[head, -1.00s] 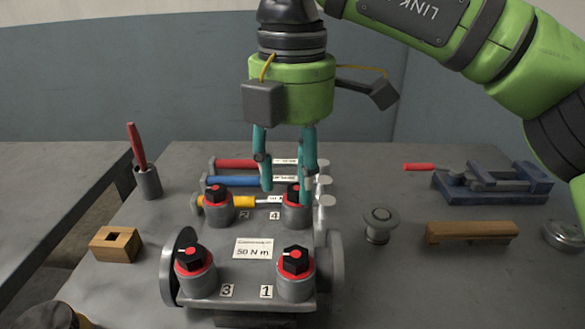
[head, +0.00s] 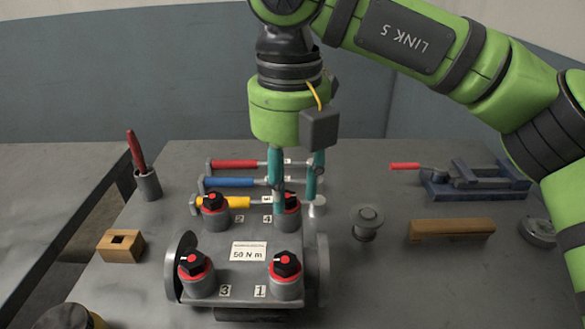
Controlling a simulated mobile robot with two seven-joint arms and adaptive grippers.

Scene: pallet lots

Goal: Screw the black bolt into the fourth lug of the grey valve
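The grey valve (head: 215,240) lies on the bench with four numbered lugs. A black bolt (head: 292,201) with a red ring stands upright in the lug marked 4, at the back right. How deep it sits cannot be told. My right gripper (head: 296,208) points down over this lug with its teal fingers spread. One finger is in front of the lug's left side; the other is beyond its right side. I see no clear grip on the bolt. Similar black bolts sit in lug 1 (head: 286,264), lug 2 (head: 213,202) and lug 3 (head: 193,264). My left gripper is out of view.
Behind the valve lie torque wrenches with red (head: 234,164), blue (head: 228,182) and yellow handles. A wooden block (head: 121,246) and a cup with a red-handled tool (head: 148,184) stand left. A spool (head: 368,222), wooden bar (head: 452,229) and blue vise (head: 474,184) are right.

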